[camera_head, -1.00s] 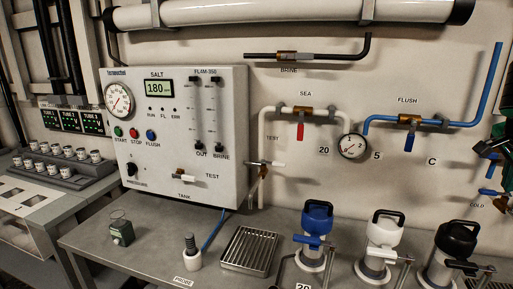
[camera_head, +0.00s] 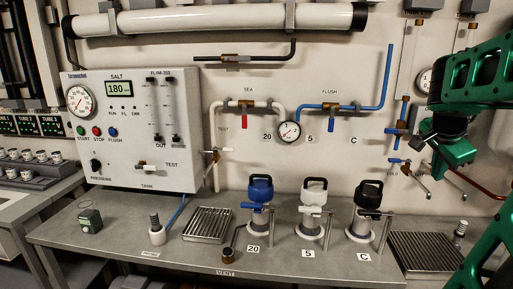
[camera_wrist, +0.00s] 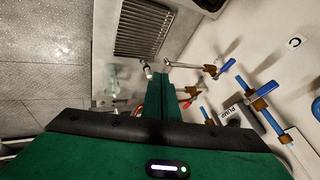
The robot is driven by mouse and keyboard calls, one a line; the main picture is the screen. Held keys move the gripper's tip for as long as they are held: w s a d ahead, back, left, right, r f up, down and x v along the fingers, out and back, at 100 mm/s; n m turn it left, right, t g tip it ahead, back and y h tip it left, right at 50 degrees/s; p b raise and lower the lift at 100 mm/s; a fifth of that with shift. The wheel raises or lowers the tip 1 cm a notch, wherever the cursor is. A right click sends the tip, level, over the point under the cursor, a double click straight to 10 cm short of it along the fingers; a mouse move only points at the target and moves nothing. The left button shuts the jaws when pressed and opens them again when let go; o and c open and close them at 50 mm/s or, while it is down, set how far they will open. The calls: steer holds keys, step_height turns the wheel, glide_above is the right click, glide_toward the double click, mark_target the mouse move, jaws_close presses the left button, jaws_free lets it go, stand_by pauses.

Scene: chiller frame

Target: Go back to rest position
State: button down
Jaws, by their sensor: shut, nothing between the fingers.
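My green arm shows at the right edge of the head view, raised in front of the wall near the right-hand taps. In the wrist view, my gripper (camera_wrist: 162,92) has its green fingers together with nothing between them. It points toward a metal drain grate (camera_wrist: 146,27) and a small white-topped probe (camera_wrist: 147,68), apart from both. The fingertips cannot be made out clearly in the head view.
Blue (camera_head: 260,189), white (camera_head: 313,192) and black-topped (camera_head: 367,195) canisters stand on the grey bench (camera_head: 120,250). A left grate (camera_head: 208,225) and a right grate (camera_head: 425,252) lie there. Wall taps with blue handles (camera_wrist: 262,91) are close to my gripper.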

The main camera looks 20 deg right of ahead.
steer(key=s+a+f+n+g+y, duration=0.1)
steer(key=s+a+f+n+y, duration=0.1)
steer(key=a+f+n, duration=0.3)
steer(key=s+a+f+n+g+y, duration=0.1)
steer(key=s+a+f+n, duration=0.3)
steer(key=a, duration=0.8)
steer(key=s+a+f+n+y, duration=0.3)
steer(key=a+f+n, duration=0.3)
steer(key=a, duration=0.2)
steer(key=shift+s+a+g, duration=0.2)
steer(key=shift+a+g, duration=0.1)
steer(key=shift+g, duration=0.1)
